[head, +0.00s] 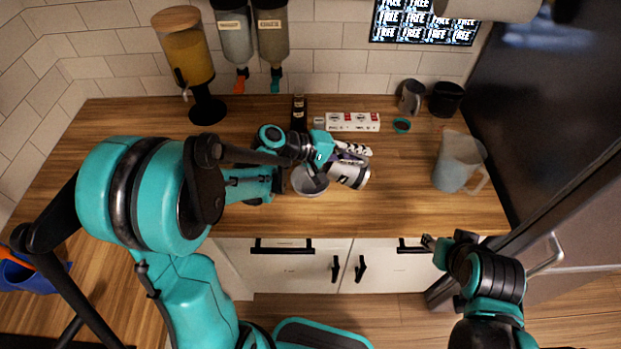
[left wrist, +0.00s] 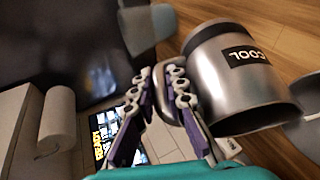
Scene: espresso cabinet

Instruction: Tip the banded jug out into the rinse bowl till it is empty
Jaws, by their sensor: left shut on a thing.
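The banded jug (head: 349,173) is silver metal with a dark label, reading like "COOL" in the left wrist view (left wrist: 220,72). My left gripper (head: 347,153) is shut on it at the handle side; its fingers (left wrist: 168,100) show purple and grey in the wrist view. The jug is tipped over on its side, above the right part of the rinse bowl. The grey rinse bowl (head: 308,190) stands on the wooden counter, partly covered by the gripper and jug. The jug's inside and any liquid are hidden. My right gripper (head: 430,243) is low, before the counter's front edge; its opening is unclear.
A translucent pitcher (head: 456,163) stands at the right. A metal jug (head: 410,97), black container (head: 445,99) and small teal-rimmed cup (head: 401,125) stand behind. A white box (head: 352,122) and a drink dispenser (head: 187,60) are at the back. The counter's front right is clear.

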